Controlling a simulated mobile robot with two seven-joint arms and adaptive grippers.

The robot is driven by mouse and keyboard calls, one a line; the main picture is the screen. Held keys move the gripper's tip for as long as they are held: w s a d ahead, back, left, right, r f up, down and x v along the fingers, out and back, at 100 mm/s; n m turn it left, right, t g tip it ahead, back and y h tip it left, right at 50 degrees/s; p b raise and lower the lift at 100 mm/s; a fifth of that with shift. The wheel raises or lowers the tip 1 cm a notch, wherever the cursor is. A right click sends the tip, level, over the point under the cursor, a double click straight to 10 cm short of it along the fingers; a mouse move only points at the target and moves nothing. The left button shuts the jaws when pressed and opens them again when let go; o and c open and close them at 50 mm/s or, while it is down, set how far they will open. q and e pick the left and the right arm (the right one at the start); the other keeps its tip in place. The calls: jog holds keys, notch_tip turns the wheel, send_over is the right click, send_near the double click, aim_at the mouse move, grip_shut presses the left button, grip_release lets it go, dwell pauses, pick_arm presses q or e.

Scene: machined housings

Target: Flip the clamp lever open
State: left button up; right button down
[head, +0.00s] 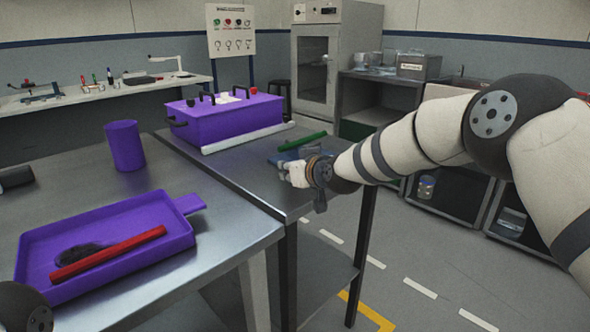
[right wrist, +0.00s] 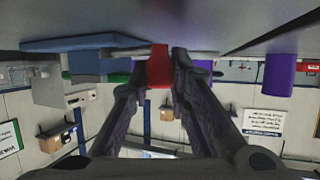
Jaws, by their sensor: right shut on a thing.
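My right gripper (head: 290,172) is at the near right part of the far metal table, beside a low blue piece (head: 284,158). Its fingers cover most of what it holds in the head view. In the right wrist view, the right gripper (right wrist: 160,60) is shut on a red block-like grip, which I take for the end of the clamp lever (right wrist: 159,72). A thin pale bar runs sideways behind the fingertips. A blue body (right wrist: 75,44) lies to the left of them. The lever's angle cannot be told. My left gripper is out of view.
A green bar (head: 302,141) lies just behind the blue piece. A white bar (head: 245,138) and a purple box with black handles (head: 225,117) stand farther back. A purple tray (head: 110,235) with a red bar and a purple cylinder (head: 125,146) occupy the near table.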

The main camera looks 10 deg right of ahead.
jog(key=c, duration=1.5)
grip_release()
jog(key=shift+f, duration=0.1)
jog(key=shift+o, duration=0.2)
jog(key=v, duration=1.2)
